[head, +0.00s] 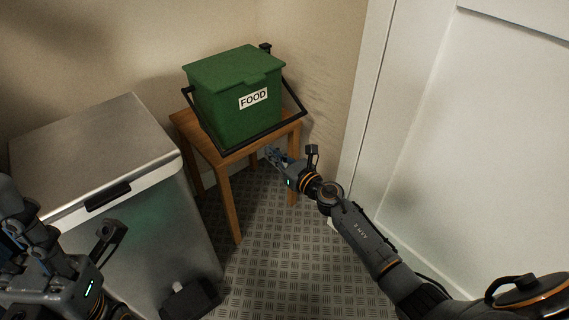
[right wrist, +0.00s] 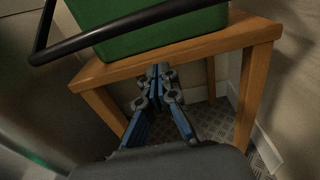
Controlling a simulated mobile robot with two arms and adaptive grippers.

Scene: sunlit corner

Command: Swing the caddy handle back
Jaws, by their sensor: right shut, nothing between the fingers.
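The green food caddy (head: 225,105) stands on a small wooden stool (head: 237,153), lid closed, with a white FOOD label on its front. Its black handle (head: 262,137) is swung down in front of the caddy, its bar low near the stool's front edge. The handle (right wrist: 130,24) also crosses the right wrist view at the top. My right gripper (head: 271,153) is shut and empty, just below and in front of the bar, apart from it; its closed fingertips (right wrist: 159,72) show before the stool edge.
A steel pedal bin (head: 160,240) with a flat lid stands left of the stool. Walls close in behind the stool, and a white door (head: 470,130) is at the right. Patterned floor (head: 265,260) is open in front of the stool.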

